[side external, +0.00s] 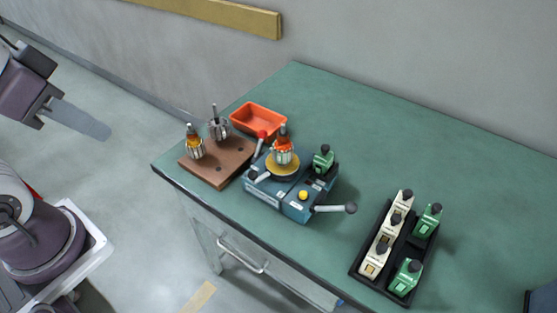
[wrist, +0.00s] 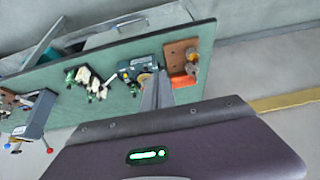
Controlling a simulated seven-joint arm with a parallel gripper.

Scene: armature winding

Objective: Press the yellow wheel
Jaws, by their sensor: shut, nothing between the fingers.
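A yellow wheel (side external: 283,168) lies flat on top of a blue winding machine (side external: 292,202), with an orange-and-silver armature (side external: 283,150) standing upright at its middle. A small yellow button (side external: 303,195) is on the machine's front right. The machine also shows in the wrist view (wrist: 128,70), partly behind my fingers. My gripper (side external: 98,130) is shut and empty, off the table's left side and well apart from the wheel. Its fingers also show in the wrist view (wrist: 157,92), pressed together.
A brown board (side external: 222,168) with armatures stands left of the machine, and an orange bin (side external: 259,120) behind it. A black rack (side external: 360,267) with white and green parts is at the right. Handles stick out from the machine. The back of the green table (side external: 400,135) is clear.

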